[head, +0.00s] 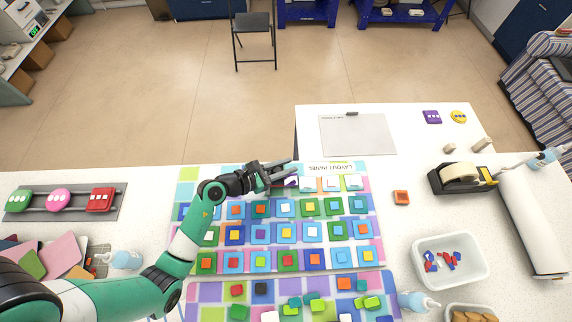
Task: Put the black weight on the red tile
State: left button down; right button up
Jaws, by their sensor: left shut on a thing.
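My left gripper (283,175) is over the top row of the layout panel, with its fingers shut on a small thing. The thing is mostly hidden by the dark fingers, and I cannot tell whether it is the black weight. A purple piece with white (291,182) shows right at the fingertips. A red tile with white spots (101,199) lies at the right end of the grey rack at left. My right gripper is not in view.
The layout panel (345,166) holds several rows of stacked coloured tiles. A tape dispenser (461,178), a white bin (475,273) of coloured bits and a roll (530,220) stand at right. An orange tile (401,197) lies beside the panel.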

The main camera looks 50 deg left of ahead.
pick_arm(q)
jog(key=c, duration=0.7)
grip_release()
jog(key=shift+r, duration=0.1)
jog(key=shift+r, duration=0.4)
jog(key=p+v, duration=0.2)
jog(key=v, duration=1)
jog(key=shift+r+p, duration=0.15)
jog(key=shift+p, duration=0.15)
